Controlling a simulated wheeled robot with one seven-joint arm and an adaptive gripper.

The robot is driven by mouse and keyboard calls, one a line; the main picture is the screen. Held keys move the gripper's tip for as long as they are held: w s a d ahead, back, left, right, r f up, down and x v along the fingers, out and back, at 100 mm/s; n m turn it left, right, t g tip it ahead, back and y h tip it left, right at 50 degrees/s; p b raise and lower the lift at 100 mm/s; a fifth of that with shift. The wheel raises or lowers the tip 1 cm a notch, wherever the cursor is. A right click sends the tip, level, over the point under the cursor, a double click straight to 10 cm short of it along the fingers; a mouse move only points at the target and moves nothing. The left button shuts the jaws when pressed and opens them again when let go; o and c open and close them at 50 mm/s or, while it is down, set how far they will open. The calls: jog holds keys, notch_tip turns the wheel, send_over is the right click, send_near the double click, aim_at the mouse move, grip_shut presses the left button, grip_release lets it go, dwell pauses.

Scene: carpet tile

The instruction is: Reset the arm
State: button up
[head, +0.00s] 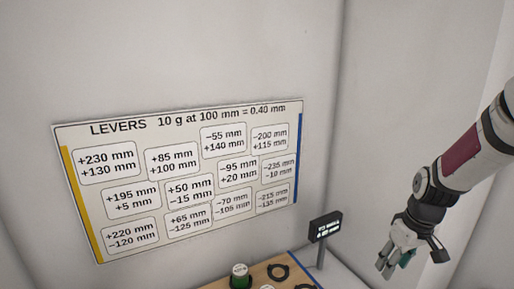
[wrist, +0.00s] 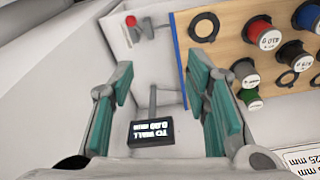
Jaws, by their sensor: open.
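My gripper (head: 393,262) hangs at the right in the head view, below my arm, pointing down. In the wrist view my gripper (wrist: 160,100) shows two teal-padded fingers spread wide apart, with nothing held between them. The gripper is clear of the board and the small display in the head view. The small black display (wrist: 151,132) on a grey post appears in the gap between the fingers in the wrist view, farther off than the fingertips. The display (head: 326,227) also stands left of my gripper in the head view.
A LEVERS sign (head: 185,180) hangs on the pale wall. A wooden board (wrist: 215,20) holds red, green, blue and black labelled cylinders, and black rings. A red-topped item (wrist: 131,22) sits on a pale surface. A green cylinder (head: 240,277) shows at the head view's bottom edge.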

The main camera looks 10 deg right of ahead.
jog(key=s+a+r+t+h, duration=0.1)
jog(key=s+a+r, duration=0.2)
jog(key=a+r, duration=0.4)
jog(key=s+a+r+h, duration=0.1)
jog(key=s+a+r, duration=0.1)
jog(key=a+r, duration=0.5)
jog(key=s+a+r+m+t+y, duration=0.1)
jog(key=s+a+r+t, duration=0.1)
jog(key=s+a+r, duration=0.4)
jog(key=s+a, duration=0.1)
jog(key=s, duration=0.3)
jog(key=shift+s+a+t+y, duration=0.2)
jog(key=shift+a+t+y, duration=0.15)
jog(key=shift+t+y, duration=0.05)
